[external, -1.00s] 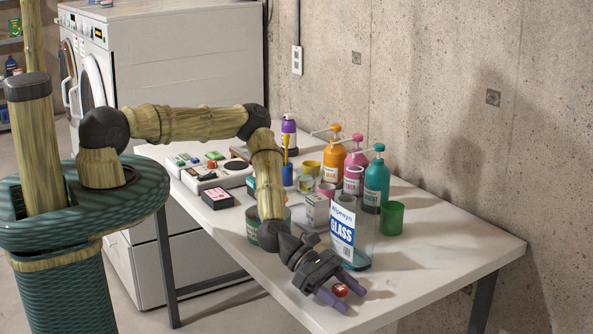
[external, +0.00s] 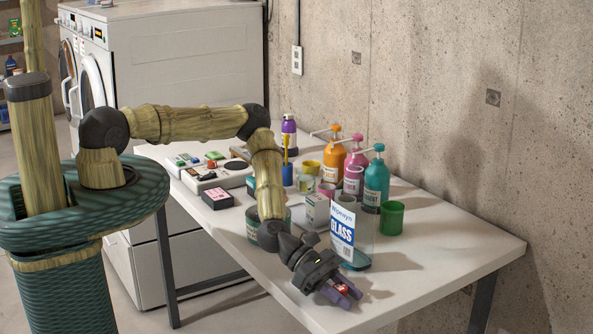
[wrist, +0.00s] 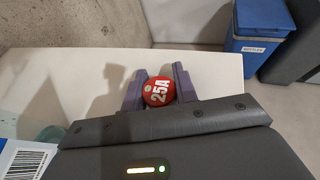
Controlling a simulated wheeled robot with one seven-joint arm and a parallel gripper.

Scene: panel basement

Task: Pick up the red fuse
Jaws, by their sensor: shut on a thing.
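The red fuse (wrist: 159,91) is a small round red piece marked "25A" in white. In the wrist view it sits between the two purple fingers of my gripper (wrist: 160,88). In the external view the fuse (external: 343,289) shows as a small red patch between the fingertips of my gripper (external: 344,291), near the front edge of the white table (external: 420,275). My gripper is shut on the fuse, with a finger on each side. I cannot tell whether the fuse still touches the tabletop.
A green cup (external: 392,217) and several pump bottles, including a teal one (external: 376,182), stand farther back. The right part of the table is clear. A blue bin (wrist: 262,30) stands beyond the table.

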